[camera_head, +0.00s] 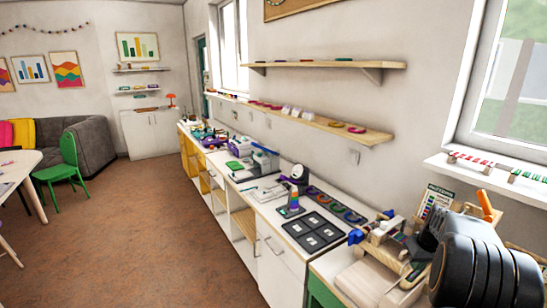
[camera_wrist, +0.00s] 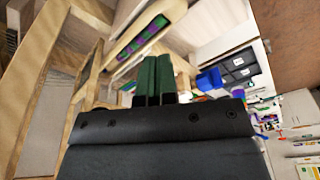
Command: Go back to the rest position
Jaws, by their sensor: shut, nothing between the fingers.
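My gripper (camera_wrist: 155,80) shows in the wrist view with its two green fingers side by side and closed, with nothing held between them. It is above or beside light wooden parts of the work area; whether it touches any of them I cannot tell. In the head view my dark arm fills the lower right corner, over the near end of the counter, and the fingertips cannot be made out there. A wooden holder (camera_wrist: 141,38) with green and purple pieces in its slot lies just beyond the fingertips in the wrist view.
The near bench (camera_head: 362,281) holds wooden parts and a blue item (camera_head: 356,236) close to my arm. Dark square boards (camera_head: 314,232) and a bead tray (camera_head: 338,207) lie farther along the counter. Wall shelves (camera_head: 325,65) hang above. The brown floor (camera_head: 130,230) left of the counter is clear.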

